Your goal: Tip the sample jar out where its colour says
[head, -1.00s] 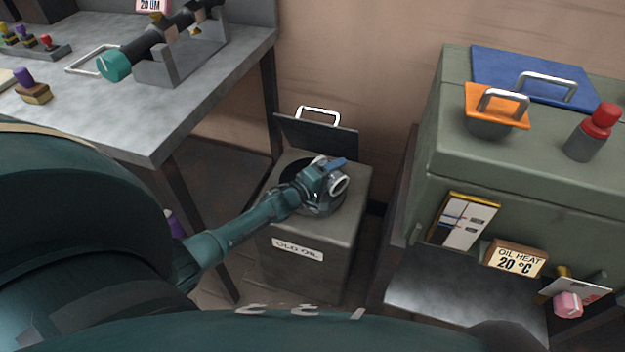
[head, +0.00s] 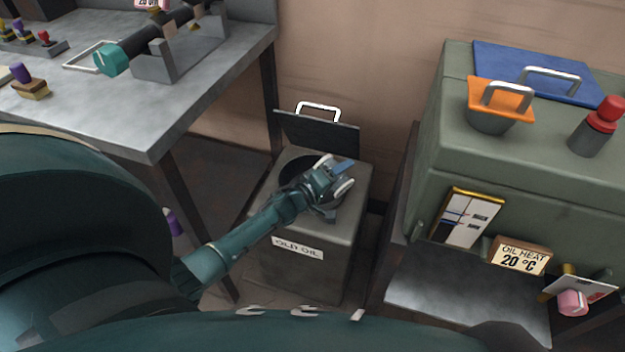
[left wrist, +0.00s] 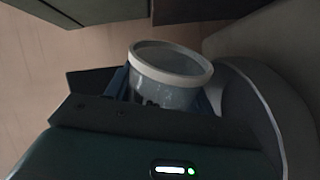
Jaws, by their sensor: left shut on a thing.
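My left gripper (head: 338,178) is over the top of the grey bin (head: 325,215) labelled OLD OIL, near its dark round opening (head: 295,170). The bin's lid (head: 318,132) stands open at the back. The gripper is shut on the sample jar, a clear greyish jar with a pale rim. In the left wrist view the jar (left wrist: 165,95) sits between blue fingers, its open mouth showing, with small dark specks low on its wall. In the head view the jar is mostly hidden by the gripper. I cannot tell its contents' colour. My right gripper is not in view.
A grey workbench (head: 110,110) with a rack and stamps stands left. A green cabinet (head: 450,130) stands right, with a blue lid (head: 530,70), an orange-lidded pot (head: 490,115) and a red-topped bottle (head: 597,128). An OIL HEAT sign (head: 520,256) shows 20 °C.

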